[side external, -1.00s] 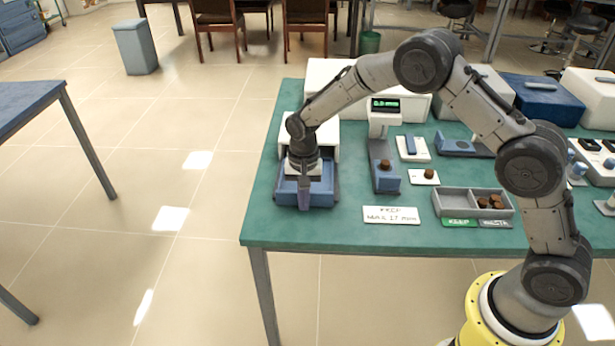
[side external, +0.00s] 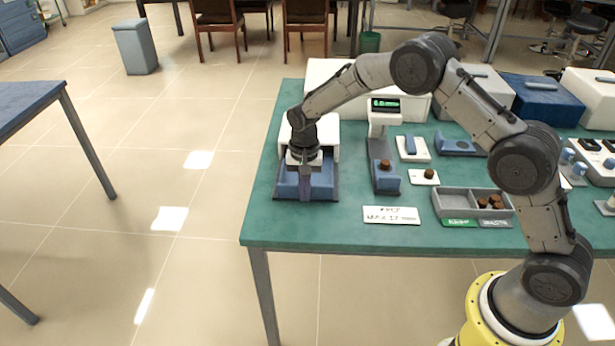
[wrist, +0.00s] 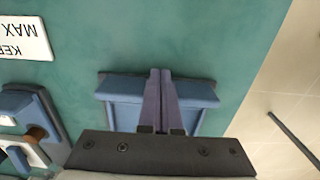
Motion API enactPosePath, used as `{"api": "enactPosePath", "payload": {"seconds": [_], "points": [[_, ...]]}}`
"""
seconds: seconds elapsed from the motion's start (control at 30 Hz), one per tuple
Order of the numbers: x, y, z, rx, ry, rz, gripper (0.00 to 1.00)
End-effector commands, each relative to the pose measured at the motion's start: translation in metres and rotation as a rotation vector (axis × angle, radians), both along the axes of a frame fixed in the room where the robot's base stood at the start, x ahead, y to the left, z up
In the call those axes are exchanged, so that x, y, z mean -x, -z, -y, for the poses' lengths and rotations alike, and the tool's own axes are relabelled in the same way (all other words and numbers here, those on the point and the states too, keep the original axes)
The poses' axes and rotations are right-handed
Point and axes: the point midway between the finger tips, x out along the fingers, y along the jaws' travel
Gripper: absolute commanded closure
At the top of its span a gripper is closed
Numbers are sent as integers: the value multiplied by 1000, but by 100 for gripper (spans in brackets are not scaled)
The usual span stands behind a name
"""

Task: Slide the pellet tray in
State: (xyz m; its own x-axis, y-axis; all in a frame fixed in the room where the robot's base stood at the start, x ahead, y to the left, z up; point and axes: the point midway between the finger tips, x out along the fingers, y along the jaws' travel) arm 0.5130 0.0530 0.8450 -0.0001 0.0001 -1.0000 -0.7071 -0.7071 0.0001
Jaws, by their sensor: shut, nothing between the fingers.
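The pellet tray (side external: 322,187) is a blue drawer-like tray at the left end of the green table. It sits partly out of the front of a white box-shaped unit (side external: 328,140), on a dark base. My gripper (side external: 305,197) is shut and empty, pointing down at the tray's front edge. In the wrist view the shut fingers (wrist: 160,74) reach to the middle of the tray's front wall (wrist: 200,92); they look to be against it, though contact is not certain. The tray's inside is mostly hidden by my gripper.
A scale-like device with a green display (side external: 385,106) and a brown pellet (side external: 385,165) stands right of the tray. A white sign (side external: 391,215) lies nearer the front edge. A grey divided bin (side external: 455,202) holds several brown pellets. Table in front of the tray is clear.

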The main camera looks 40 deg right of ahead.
Motion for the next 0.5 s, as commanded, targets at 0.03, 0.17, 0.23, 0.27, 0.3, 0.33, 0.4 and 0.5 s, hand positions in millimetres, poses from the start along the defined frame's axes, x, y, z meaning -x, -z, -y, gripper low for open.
{"api": "enactPosePath", "payload": {"seconds": [0.03,0.17,0.23,0.27,0.3,0.33,0.4,0.5], "points": [[-3,0,3,0,1,1,100],[-8,0,8,1,1,1,100],[-10,0,10,0,1,1,100],[-11,0,12,0,1,1,100],[-13,0,13,0,1,1,100],[-14,0,14,1,1,1,100],[-16,0,17,0,1,0,100],[-21,0,21,0,2,1,100]]}}
